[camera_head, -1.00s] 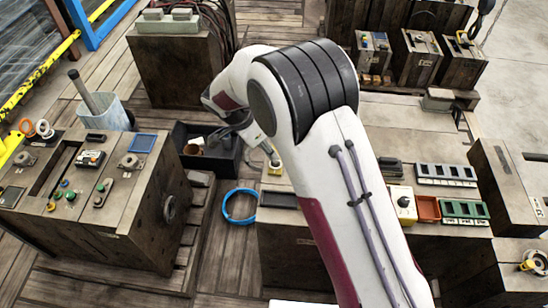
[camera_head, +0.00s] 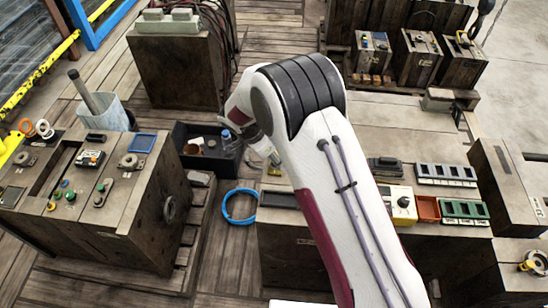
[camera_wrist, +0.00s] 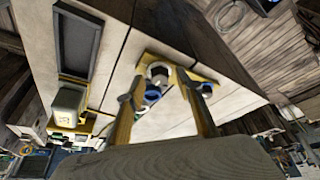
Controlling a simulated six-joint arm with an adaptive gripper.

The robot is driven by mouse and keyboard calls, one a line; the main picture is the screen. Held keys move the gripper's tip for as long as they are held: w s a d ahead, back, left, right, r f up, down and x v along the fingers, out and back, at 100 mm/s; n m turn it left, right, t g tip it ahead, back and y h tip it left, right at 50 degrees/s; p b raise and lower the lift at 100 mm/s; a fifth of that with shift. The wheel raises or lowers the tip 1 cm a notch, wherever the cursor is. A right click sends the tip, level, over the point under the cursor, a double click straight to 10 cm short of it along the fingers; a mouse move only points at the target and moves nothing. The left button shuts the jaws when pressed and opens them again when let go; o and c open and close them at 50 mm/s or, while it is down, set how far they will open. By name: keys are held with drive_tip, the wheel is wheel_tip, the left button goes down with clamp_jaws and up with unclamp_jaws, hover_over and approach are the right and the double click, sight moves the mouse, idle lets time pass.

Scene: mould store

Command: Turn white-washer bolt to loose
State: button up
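In the wrist view, my gripper (camera_wrist: 160,88) points at a small yellow fixture on a pale tabletop. Its two yellowish fingers stand apart. A dark bolt head with a pale ring (camera_wrist: 158,71), which looks like the white-washer bolt, lies between and just beyond the fingertips; I cannot tell whether they touch it. In the head view, the yellow fixture (camera_head: 275,169) is partly hidden by my arm, and the bolt cannot be made out.
A black bin (camera_head: 205,160) with a clear bottle (camera_head: 230,142) stands left of my gripper. A blue ring (camera_head: 239,206) lies on the floor. A dark shallow tray (camera_wrist: 78,40) is beside the fixture. A white-and-yellow box (camera_head: 401,205) stands right of my arm.

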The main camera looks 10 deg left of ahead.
drive_tip(key=shift+f, duration=0.15)
clamp_jaws()
drive_tip(key=shift+d+n, duration=0.1)
drive_tip(key=shift+n, duration=0.4)
drive_tip(key=n+y, duration=0.1)
drive_tip(key=n, duration=0.1)
drive_tip(key=n+t, duration=0.1)
drive_tip(key=n, duration=0.2)
drive_tip(key=shift+d+y, duration=0.15)
drive_tip(key=shift+y, duration=0.25)
drive_tip(key=shift+n+t+y, duration=0.3)
drive_tip(key=shift+n+y, duration=0.3)
drive_tip(key=shift+n, duration=1)
drive_tip(key=shift+d+n+y, duration=0.1)
drive_tip(key=shift+n+y, duration=0.6)
drive_tip(key=shift+n, duration=1.1)
